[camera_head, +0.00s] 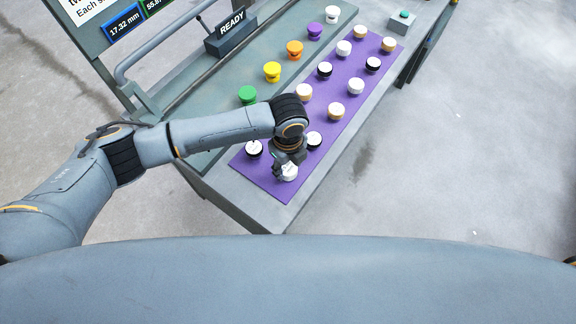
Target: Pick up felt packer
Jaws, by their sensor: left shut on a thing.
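Several felt packers stand on a purple mat (318,147) on the bench. They look like short round pieces with white, black or tan parts. My left gripper (284,168) is over the near end of the mat, pointing down. It is shut on a white packer (290,173), which is partly hidden by the fingers. I cannot tell whether this packer touches the mat. My right gripper is not in view.
Green (248,95), yellow (272,71), orange (295,49), purple (315,31) and white (332,14) pieces stand in a row behind the mat. A READY sign (231,29) and a metal rail are at the back. A button box (402,22) is at the far end.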

